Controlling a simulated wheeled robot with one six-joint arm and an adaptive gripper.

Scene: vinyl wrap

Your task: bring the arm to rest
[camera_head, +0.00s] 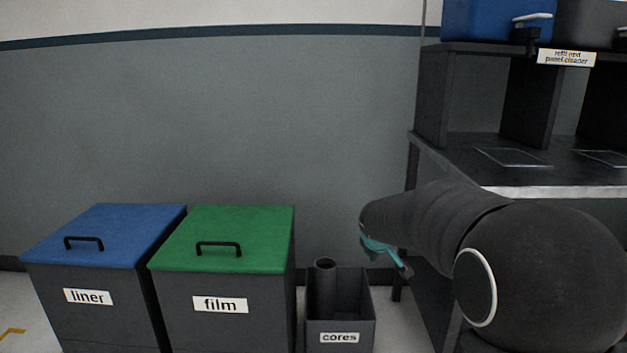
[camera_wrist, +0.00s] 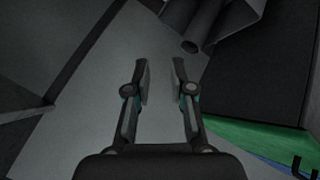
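My arm (camera_head: 440,222) reaches in from the right of the head view, in front of the dark bench. My gripper shows there only as a teal and black part (camera_head: 385,250), above and just right of the cores bin. In the wrist view my gripper (camera_wrist: 161,80) is open, its two fingers apart with a gap between them. Nothing is seen between the fingers; grey floor (camera_wrist: 92,110) lies behind them.
The open cores bin (camera_head: 340,324) holds an upright dark tube (camera_head: 325,288). Left of it stand the closed film bin (camera_head: 225,237) with a green lid and liner bin (camera_head: 105,233) with a blue lid. A bench with shelves (camera_head: 460,160) stands at right, close to my arm.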

